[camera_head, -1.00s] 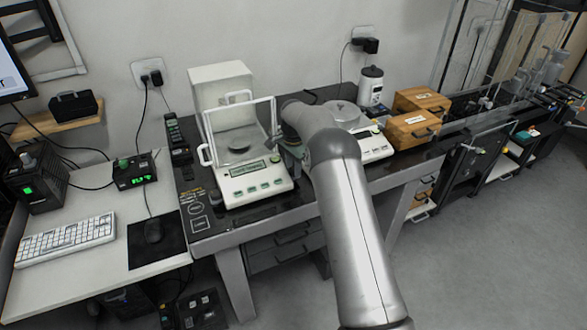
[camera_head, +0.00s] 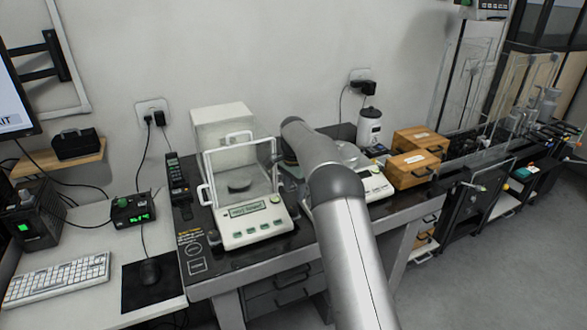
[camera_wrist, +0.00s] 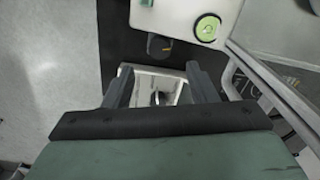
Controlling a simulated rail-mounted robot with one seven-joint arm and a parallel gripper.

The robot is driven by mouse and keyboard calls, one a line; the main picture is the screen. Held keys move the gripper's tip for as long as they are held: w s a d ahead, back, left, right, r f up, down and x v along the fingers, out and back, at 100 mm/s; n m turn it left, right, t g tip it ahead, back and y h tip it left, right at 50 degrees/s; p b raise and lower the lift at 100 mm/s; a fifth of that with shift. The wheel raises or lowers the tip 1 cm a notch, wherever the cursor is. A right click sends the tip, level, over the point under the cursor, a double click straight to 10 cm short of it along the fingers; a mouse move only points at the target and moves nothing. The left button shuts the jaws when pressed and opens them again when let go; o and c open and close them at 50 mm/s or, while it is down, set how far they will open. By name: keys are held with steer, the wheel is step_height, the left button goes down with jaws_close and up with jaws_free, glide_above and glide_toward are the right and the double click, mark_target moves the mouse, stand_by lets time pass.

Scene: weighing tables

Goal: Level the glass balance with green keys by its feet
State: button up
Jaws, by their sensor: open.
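The glass balance with green keys (camera_head: 258,231) stands on the dark weighing table, with glass walls around a round grey pan (camera_head: 239,186). Its round green bubble level (camera_wrist: 207,27) shows on the body's corner in the wrist view; the bubble's exact place is too small to tell. A dark round foot (camera_wrist: 159,46) with a small orange mark sticks out beside that corner. My gripper (camera_wrist: 158,72) is open, its two fingers pointing toward the foot, with the foot beyond the tips. In the head view my arm hides the gripper.
A second balance (camera_head: 378,188) stands right of my arm, partly hidden by it. Wooden boxes (camera_head: 412,168) and a white canister (camera_head: 369,128) stand farther right. A dark handheld device (camera_head: 178,178) lies left of the glass balance. The balance's glass wall (camera_wrist: 275,70) rises close to my gripper's right.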

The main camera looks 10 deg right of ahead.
mark_target(294, 209)
step_height(294, 209, up, 10)
stand_by(0.3)
step_height(294, 209, down, 18)
steer(key=m+p, duration=0.3)
steer(key=m, duration=0.2)
steer(key=shift+r, duration=0.2)
stand_by(0.4)
steer(key=c, duration=1)
